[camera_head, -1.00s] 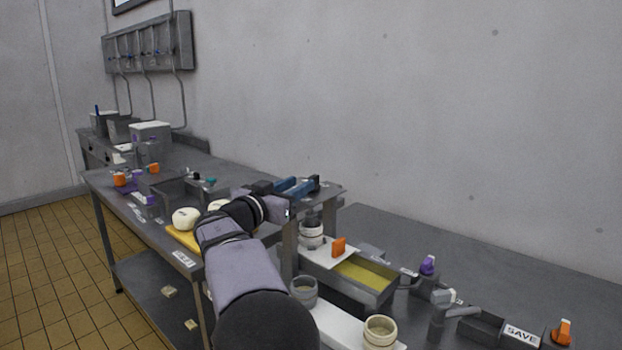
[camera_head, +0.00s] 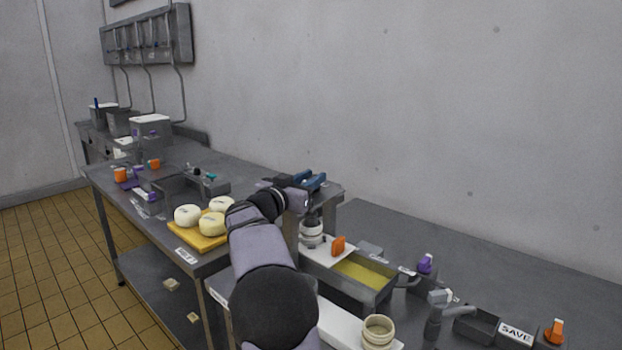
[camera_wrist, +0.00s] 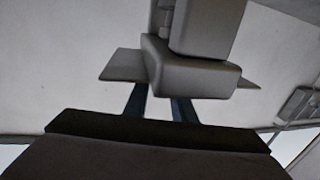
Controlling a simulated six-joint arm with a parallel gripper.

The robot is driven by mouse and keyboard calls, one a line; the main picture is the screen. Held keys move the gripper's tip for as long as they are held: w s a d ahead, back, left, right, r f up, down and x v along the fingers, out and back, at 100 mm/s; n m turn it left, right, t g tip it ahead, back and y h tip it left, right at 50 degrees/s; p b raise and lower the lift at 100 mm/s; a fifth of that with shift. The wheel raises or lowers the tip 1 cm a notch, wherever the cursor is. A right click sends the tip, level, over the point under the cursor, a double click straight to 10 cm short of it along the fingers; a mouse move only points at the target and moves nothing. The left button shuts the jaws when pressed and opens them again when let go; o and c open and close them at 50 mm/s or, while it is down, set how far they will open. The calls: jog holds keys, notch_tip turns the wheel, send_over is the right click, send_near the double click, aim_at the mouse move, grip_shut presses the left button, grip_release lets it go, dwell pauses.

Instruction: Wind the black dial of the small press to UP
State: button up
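The small press appears to be the grey frame (camera_head: 334,194) at the right end of the near table, with a pale round mould (camera_head: 312,238) under it. My gripper (camera_head: 312,180) is at the top of this frame, its blue fingers pointing right. In the wrist view the two blue fingers (camera_wrist: 162,108) stand apart, with a gap between them. Their tips are hidden by a grey block. I see nothing held. I cannot make out the black dial; the gripper and arm cover much of the press top.
A yellow board (camera_head: 186,236) with several white cheeses lies left of my arm. A trough of yellow liquid (camera_head: 362,273), an orange knob (camera_head: 338,246), a purple knob (camera_head: 425,263) and a SAVE-labelled tray (camera_head: 516,334) are to the right. The wall rises behind.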

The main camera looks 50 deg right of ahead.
grip_shut()
